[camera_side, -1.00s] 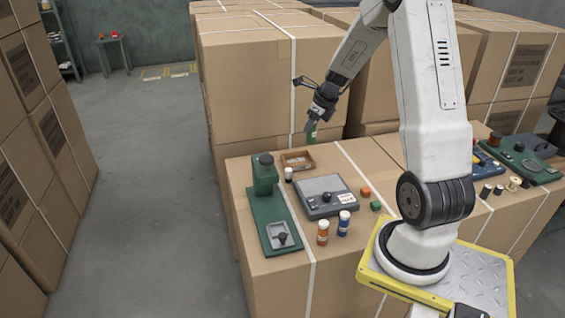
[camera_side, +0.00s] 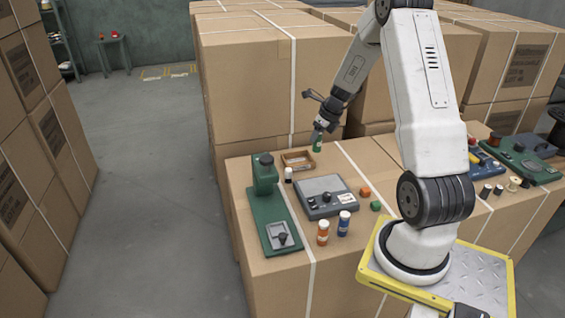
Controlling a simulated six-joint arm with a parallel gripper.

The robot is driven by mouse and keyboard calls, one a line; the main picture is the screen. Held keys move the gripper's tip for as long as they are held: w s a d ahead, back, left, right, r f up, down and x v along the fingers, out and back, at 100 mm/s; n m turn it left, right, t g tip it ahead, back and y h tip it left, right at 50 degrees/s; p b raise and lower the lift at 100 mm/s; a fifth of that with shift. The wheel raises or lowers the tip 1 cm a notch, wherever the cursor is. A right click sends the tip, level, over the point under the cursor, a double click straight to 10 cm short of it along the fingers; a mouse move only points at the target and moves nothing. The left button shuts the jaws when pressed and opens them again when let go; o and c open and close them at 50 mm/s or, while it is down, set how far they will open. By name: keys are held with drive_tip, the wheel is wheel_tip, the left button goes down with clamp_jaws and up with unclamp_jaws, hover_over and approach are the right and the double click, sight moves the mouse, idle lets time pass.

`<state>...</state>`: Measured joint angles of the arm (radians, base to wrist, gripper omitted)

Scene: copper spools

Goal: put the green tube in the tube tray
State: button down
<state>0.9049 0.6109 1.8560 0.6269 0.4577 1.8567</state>
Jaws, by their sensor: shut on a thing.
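The green tube (camera_side: 317,146) is held in my gripper (camera_side: 318,138), which is shut on it. The tube shows green with a pale part, and its upper part is hidden by the jaws. The tube tray (camera_side: 298,161), a small brown open box, sits at the back of the carton top. In the picture my gripper and the tube are just up and to the right of the tray's right end. I cannot tell the exact height of the tube over the tray.
A small white bottle with a dark cap (camera_side: 288,175) stands in front of the tray. A green press (camera_side: 266,195), a grey scale (camera_side: 325,196), an orange bottle (camera_side: 323,233), a blue bottle (camera_side: 343,224), and orange (camera_side: 365,191) and green (camera_side: 376,205) blocks stand nearby.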

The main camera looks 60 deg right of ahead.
drive_tip(key=w+d+f, duration=0.8)
drive_tip(key=w+f, duration=0.1)
drive_tip(key=w, duration=0.1)
drive_tip(key=shift+w+f, duration=0.15)
idle(0.4)
drive_tip(key=shift+d+f, duration=0.1)
drive_tip(key=shift+w+d+f, duration=0.1)
drive_tip(key=shift+w+f, duration=0.05)
drive_tip(key=shift+f, duration=1.45)
drive_tip(key=shift+f, duration=0.6)
drive_tip(key=shift+c, duration=1.5)
unclamp_jaws()
